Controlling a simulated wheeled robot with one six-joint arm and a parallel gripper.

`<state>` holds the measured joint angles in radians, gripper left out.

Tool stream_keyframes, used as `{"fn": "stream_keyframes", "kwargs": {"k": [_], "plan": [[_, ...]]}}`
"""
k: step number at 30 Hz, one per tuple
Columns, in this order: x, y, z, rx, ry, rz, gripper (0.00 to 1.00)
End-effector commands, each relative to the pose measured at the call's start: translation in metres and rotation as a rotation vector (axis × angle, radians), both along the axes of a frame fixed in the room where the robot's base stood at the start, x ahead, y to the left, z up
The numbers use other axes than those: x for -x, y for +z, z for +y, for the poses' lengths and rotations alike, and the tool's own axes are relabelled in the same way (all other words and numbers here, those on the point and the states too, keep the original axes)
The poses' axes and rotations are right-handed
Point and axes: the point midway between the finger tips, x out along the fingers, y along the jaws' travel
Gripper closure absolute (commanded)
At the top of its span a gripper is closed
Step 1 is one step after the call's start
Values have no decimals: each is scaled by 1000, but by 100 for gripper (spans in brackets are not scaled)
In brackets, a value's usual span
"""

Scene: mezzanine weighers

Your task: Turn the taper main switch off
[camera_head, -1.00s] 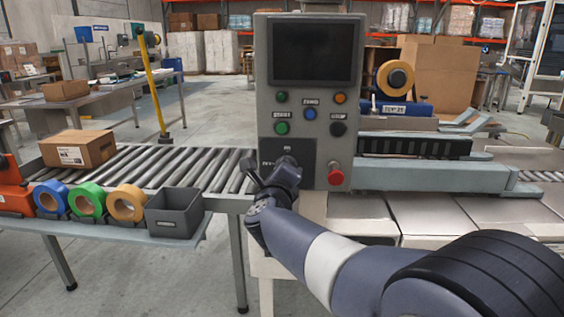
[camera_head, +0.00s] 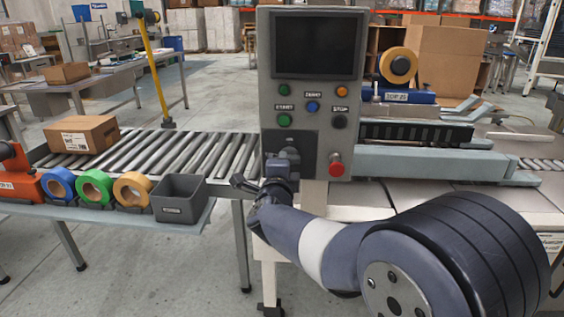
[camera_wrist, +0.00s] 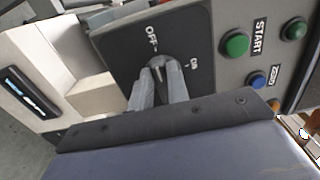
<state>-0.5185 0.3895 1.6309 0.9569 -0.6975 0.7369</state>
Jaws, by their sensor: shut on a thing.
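The taper main switch is a dark rotary knob (camera_wrist: 157,66) on a black plate (camera_wrist: 115,45), marked OFF and ON in the wrist view. My gripper (camera_wrist: 160,82) is shut on the knob, one grey finger on each side of it. The fingers cover much of the knob, so I cannot tell exactly which mark it points to. In the head view my gripper (camera_head: 284,163) is in front of the black plate at the lower left of the grey control panel (camera_head: 345,80).
A red mushroom button (camera_head: 336,169) sticks out close to the right of my gripper. The green START button (camera_head: 284,120) and black STOP button (camera_head: 339,122) are above. A grey bin (camera_head: 180,200) and tape rolls (camera_head: 95,188) stand at left, below the roller conveyor (camera_head: 200,152).

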Motion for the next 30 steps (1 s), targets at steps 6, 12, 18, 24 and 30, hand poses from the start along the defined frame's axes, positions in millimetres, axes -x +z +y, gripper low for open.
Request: {"fn": "stream_keyframes", "kwargs": {"k": [6, 12, 18, 24, 30], "plan": [[0, -1, 0, 11, 1, 1, 100], [0, -1, 0, 11, 1, 1, 100], [0, -1, 0, 10, 1, 1, 70], [0, -1, 0, 9, 0, 0, 62], [3, 0, 0, 9, 1, 0, 62]]}}
